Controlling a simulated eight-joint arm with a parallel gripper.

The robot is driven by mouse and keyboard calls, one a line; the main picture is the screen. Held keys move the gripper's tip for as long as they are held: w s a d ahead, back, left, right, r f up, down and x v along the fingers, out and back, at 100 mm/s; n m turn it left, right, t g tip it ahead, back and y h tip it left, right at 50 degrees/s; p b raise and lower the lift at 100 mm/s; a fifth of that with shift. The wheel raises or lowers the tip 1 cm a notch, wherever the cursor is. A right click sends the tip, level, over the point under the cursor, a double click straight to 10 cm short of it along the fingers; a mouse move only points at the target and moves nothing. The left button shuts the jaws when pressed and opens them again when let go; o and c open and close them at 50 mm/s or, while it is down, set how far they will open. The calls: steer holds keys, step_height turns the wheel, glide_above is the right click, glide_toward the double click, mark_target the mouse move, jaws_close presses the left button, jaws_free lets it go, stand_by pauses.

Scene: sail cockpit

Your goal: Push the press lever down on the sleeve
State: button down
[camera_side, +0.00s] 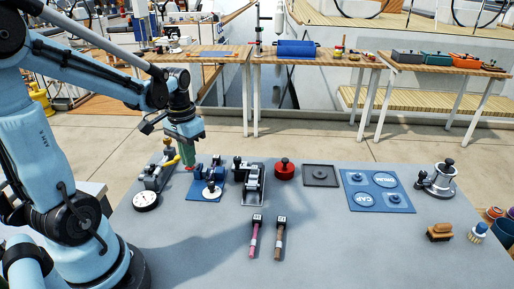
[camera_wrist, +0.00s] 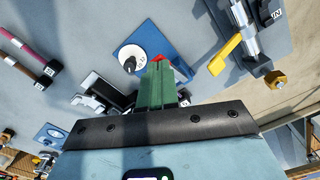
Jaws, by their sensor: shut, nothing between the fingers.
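My gripper (camera_side: 188,160) points down above the back left of the grey table, its green fingers shut and empty. In the wrist view the fingers (camera_wrist: 160,75) reach toward a blue-based fixture (camera_wrist: 165,38) with a white disc and black knob; this fixture (camera_side: 207,187) stands just below and right of the fingertips in the side view. A device with a yellow lever (camera_wrist: 226,55) is to their right in the wrist view; the yellow lever (camera_side: 172,161) is left of them in the side view. Which part is the press lever or the sleeve, I cannot tell. Contact is unclear.
A black-and-silver fixture (camera_side: 249,184), a red round pot (camera_side: 285,170), a dark square tray (camera_side: 320,175) and a blue marked board (camera_side: 377,190) stand to the right. Two handled tools (camera_side: 256,238) lie in front. A white dial (camera_side: 146,201) is at left. The front of the table is mostly clear.

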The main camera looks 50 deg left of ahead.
steer(key=shift+f, duration=1.45)
steer(key=shift+r, duration=3.3)
